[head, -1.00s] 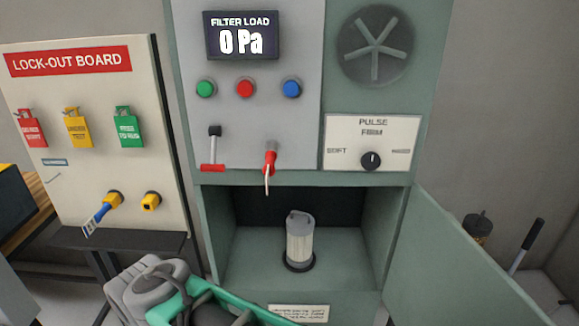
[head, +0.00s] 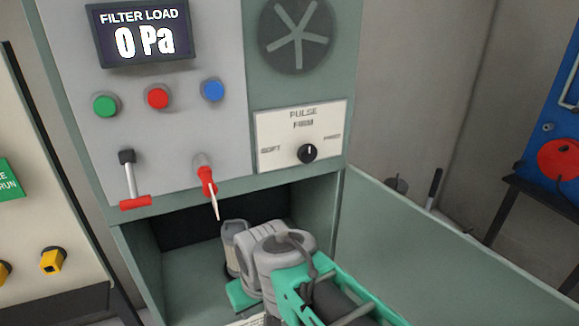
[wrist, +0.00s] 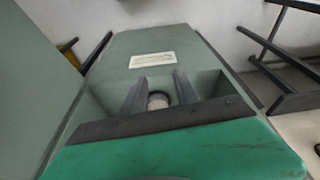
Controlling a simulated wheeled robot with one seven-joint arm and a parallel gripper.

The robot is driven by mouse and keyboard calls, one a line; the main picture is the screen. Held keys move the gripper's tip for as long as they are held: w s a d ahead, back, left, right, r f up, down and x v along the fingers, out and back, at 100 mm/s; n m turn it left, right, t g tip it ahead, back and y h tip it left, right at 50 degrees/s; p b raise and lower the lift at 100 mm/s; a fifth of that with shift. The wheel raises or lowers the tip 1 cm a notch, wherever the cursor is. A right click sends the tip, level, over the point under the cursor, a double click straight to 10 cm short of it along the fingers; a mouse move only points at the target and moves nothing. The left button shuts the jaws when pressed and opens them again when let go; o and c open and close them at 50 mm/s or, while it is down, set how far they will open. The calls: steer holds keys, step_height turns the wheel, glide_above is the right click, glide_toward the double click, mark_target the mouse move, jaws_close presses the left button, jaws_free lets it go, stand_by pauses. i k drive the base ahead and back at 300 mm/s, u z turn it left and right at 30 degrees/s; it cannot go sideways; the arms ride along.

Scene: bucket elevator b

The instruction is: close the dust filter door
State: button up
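The dust filter door (head: 440,245) is a flat grey-green panel. It stands wide open, hinged at the right side of the cabinet's lower compartment (head: 180,280). In the wrist view a grey-green panel along the left edge appears to be this door (wrist: 30,75). The pale ribbed filter (head: 236,250) stands inside the compartment, partly hidden by my arm. My gripper (wrist: 157,80) has its two dark fingers apart, with the filter (wrist: 157,101) visible beyond and between them. No contact shows. In the head view my arm hides the fingertips.
Above the opening are a red-handled lever (head: 130,185), a red key-like handle (head: 207,182) and a pulse dial (head: 307,153). The lock-out board (head: 35,200) stands at left. A dark stand (head: 540,195) is at right. Dark legs of a stand (wrist: 290,60) show in the wrist view.

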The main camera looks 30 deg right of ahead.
mark_target(428, 270)
steer(key=u, duration=0.4)
steer(key=k, duration=1.7)
steer(key=z, duration=0.65)
